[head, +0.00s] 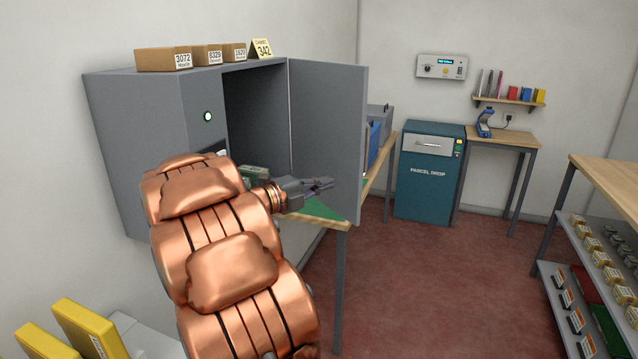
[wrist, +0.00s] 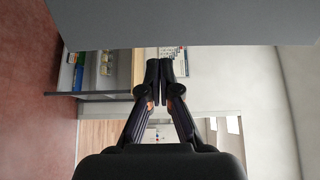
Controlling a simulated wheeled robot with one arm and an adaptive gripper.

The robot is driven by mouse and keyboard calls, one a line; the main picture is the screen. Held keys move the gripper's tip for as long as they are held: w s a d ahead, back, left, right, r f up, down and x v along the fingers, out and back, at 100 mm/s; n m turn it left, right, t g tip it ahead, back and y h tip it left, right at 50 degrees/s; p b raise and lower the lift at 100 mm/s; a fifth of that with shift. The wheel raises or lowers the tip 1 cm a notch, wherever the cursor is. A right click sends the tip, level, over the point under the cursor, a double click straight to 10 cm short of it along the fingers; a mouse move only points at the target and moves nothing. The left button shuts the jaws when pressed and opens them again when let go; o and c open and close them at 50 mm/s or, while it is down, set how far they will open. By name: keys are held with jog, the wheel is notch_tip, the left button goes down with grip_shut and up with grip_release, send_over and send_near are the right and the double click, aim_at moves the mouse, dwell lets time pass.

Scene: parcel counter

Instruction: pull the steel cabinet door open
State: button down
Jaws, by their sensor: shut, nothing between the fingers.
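The grey steel cabinet (head: 148,128) is mounted at the left wall. Its door (head: 327,130) stands wide open, swung out to the right, and the dark inside (head: 255,120) shows. My gripper (head: 328,184) is in front of the lower part of the door in the head view; I cannot tell whether it touches. In the wrist view my gripper (wrist: 160,68) has its fingertips together with nothing between them, and a grey panel (wrist: 190,22), likely the door, crosses the top. My copper-coloured arm hides the cabinet's lower front.
Small boxes (head: 168,59) and a sign numbered 342 (head: 261,48) stand on the cabinet. A wooden bench (head: 374,185) runs beneath and behind the door. A parcel drop (head: 428,177) stands at the back, shelves (head: 590,262) at right. The red floor (head: 440,285) between is clear.

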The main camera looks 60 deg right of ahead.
aim_at(356, 175)
jog(key=shift+p+x, duration=0.9)
jog(key=shift+x, duration=2.75)
jog(key=shift+s+d+b, duration=0.15)
jog(key=shift+b, duration=0.25)
